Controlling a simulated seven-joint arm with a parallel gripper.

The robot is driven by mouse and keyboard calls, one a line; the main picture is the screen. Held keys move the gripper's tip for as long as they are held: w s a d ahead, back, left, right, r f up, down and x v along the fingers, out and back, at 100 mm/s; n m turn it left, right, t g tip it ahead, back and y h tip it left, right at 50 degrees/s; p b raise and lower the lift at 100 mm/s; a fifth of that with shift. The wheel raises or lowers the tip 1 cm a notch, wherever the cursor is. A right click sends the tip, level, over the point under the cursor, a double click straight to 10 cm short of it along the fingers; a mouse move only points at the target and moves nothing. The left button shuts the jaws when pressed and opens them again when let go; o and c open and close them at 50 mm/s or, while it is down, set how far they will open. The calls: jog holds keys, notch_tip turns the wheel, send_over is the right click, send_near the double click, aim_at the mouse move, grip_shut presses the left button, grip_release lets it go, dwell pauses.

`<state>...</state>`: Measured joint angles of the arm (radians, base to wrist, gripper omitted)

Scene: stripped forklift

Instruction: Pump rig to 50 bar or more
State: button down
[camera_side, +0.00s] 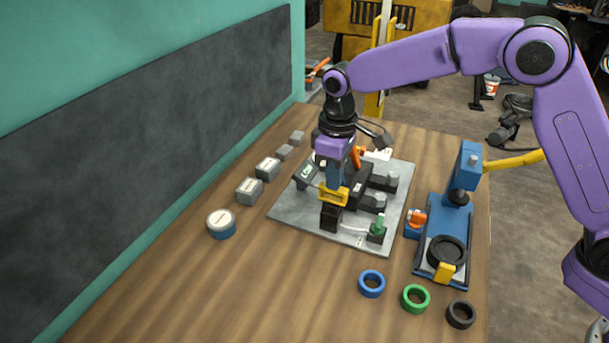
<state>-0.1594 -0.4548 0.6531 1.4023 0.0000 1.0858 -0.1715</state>
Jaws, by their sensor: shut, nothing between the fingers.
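The rig stands on a light grey plate (291,213) on the wooden table. It carries a dark block (358,187), grey-capped fittings (379,201) on the right, an orange lever (356,156) at the back and a green knob (377,228) at the front right corner. My gripper (334,187) points down over the front left of the plate. It is shut and empty, at a yellow part (334,196) above a black block (330,216). I cannot tell whether it touches the yellow part. No pressure reading is legible.
A blue press-like stand (430,235) with an orange knob (418,217) is at the right. Blue (371,284), green (416,298) and black (461,314) rings lie in front. A round white-topped tin (221,223) and several grey blocks (249,191) line the left. The front left table is clear.

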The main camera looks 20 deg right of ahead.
jog(key=shift+f, duration=0.9)
jog(key=shift+r, duration=2.55)
jog(key=shift+f, duration=0.15)
dwell(1.2)
dwell(1.0)
jog(key=shift+f, duration=2.45)
jog(key=shift+r, duration=2.6)
